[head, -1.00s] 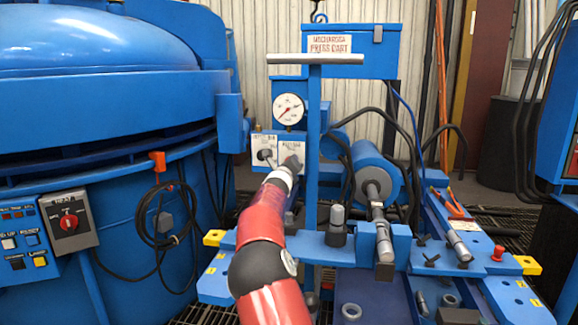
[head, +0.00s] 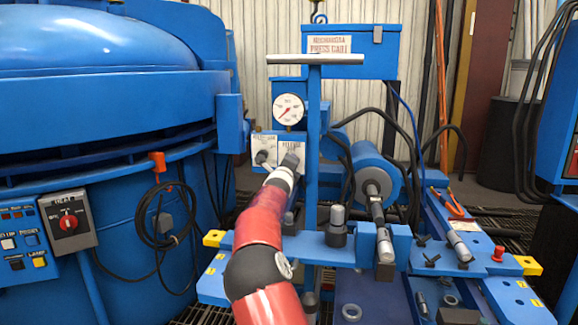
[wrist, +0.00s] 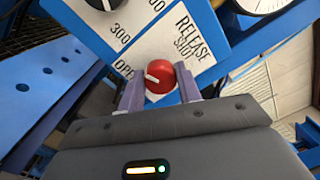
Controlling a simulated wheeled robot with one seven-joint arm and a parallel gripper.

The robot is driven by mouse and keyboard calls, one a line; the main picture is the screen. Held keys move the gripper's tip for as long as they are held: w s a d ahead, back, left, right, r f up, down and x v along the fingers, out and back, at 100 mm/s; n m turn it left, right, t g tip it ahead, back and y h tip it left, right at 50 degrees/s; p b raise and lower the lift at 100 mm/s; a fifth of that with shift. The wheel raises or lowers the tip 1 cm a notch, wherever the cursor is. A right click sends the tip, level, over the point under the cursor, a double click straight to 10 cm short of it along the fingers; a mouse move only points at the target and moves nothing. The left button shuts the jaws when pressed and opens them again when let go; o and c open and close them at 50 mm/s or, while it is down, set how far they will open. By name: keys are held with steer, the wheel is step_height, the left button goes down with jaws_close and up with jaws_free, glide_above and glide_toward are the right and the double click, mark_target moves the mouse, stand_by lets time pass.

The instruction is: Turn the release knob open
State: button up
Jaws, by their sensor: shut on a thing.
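The red release knob (wrist: 161,74) shows in the wrist view on a white panel (wrist: 133,25) lettered RELEASE, SHUT and OPEN. Its white pointer mark lies on its left side, towards the OPEN lettering. My gripper (wrist: 160,86) is shut on the knob, with one finger on each side of it. In the head view my gripper (head: 289,161) reaches the right part of the control panel (head: 264,142) and hides the knob there.
A black knob (head: 262,157) sits left of my gripper on the same panel. A pressure gauge (head: 289,109) is above. A blue post (head: 313,150) stands close on the right. The blue furnace (head: 100,120) fills the left.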

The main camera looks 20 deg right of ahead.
steer(key=o, duration=1)
steer(key=shift+c, duration=0.2)
steer(key=b+v, duration=0.3)
steer(key=v, duration=0.4)
steer(key=shift+s+a, duration=0.3)
steer(key=shift+s, duration=0.05)
